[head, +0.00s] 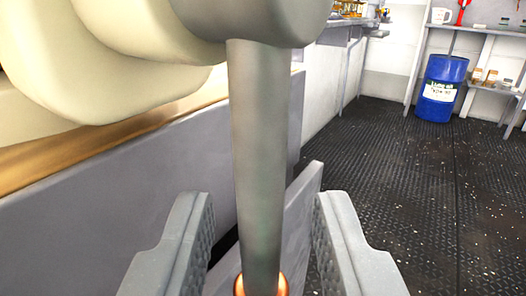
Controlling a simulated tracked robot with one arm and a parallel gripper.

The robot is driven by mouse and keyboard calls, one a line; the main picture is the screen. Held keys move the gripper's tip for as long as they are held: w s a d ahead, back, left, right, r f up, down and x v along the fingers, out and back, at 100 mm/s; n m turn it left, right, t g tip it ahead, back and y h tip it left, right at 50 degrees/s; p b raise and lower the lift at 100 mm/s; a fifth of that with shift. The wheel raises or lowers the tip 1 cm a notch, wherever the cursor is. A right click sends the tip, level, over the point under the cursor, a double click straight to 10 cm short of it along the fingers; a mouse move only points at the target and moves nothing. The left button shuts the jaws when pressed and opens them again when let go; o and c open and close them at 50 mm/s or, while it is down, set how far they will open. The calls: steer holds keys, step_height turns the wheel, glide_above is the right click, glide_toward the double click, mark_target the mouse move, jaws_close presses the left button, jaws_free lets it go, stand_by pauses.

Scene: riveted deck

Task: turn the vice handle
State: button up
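The vice handle (258,165) is a grey metal bar that hangs nearly upright in the middle of the head view. Its top runs into a large rounded grey vice part (255,18), and a copper-coloured end (262,285) shows at its bottom. My gripper (262,215) is open, with one ridged finger on each side of the lower part of the bar. A gap shows between the bar and each finger. The cream vice body (110,75) fills the upper left.
A grey bench side (120,200) with a brown wooden edge runs along the left. A blue drum (441,88) stands at the back right, near shelves with a white mug (441,15) and small items. The dark riveted floor (400,180) on the right is clear.

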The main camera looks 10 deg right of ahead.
steer(key=shift+w+d+r, duration=0.1)
steer(key=shift+w+d, duration=0.05)
steer(key=shift+w, duration=0.85)
jaws_close()
steer(key=shift+s, duration=0.1)
